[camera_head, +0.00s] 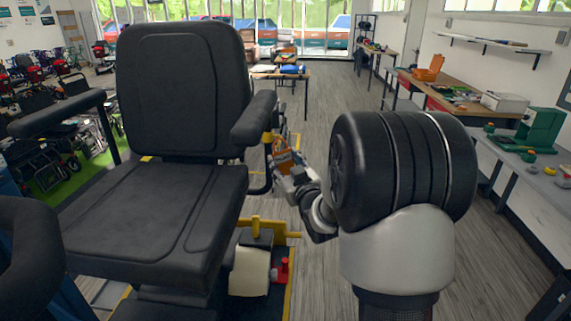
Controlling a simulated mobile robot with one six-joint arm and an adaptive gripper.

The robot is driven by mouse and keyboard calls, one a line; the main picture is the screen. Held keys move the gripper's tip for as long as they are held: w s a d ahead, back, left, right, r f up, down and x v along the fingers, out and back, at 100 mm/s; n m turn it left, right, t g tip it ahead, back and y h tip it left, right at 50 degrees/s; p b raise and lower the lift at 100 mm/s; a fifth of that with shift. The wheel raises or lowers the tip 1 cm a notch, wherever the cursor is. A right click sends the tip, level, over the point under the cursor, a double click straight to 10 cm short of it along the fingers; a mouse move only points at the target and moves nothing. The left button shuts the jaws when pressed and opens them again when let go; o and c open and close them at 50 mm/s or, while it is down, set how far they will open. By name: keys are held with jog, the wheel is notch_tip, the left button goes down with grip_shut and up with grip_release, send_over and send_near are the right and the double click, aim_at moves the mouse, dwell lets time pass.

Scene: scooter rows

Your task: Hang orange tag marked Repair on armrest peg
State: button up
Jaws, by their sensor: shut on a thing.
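An orange tag (283,158) shows small beside the right armrest (254,117) of a black scooter seat (184,90). Any writing on it is too small to read. My gripper (278,171) is shut on the tag, just right of the armrest's support and below its pad. A yellow piece (267,137) under the armrest pad, just left of the tag, looks like the peg. I cannot tell whether the tag touches it or is around it. My gripper's fingers are small and partly hidden in this view.
A yellow frame (292,235) with a cream sheet (250,272) and a red part (282,271) stands low beside the seat. A workbench (433,90) runs along the right wall. A table (291,76) stands behind. Grey floor lies clear between them.

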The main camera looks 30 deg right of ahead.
jog(key=shift+f+b, duration=0.7)
jog(key=shift+b, duration=0.15)
jog(key=o, duration=1)
jog(key=shift+c, duration=0.2)
jog(key=s+a, duration=0.2)
jog(key=s, duration=0.9)
jog(key=shift+s, duration=0.4)
jog(key=shift+a, duration=0.15)
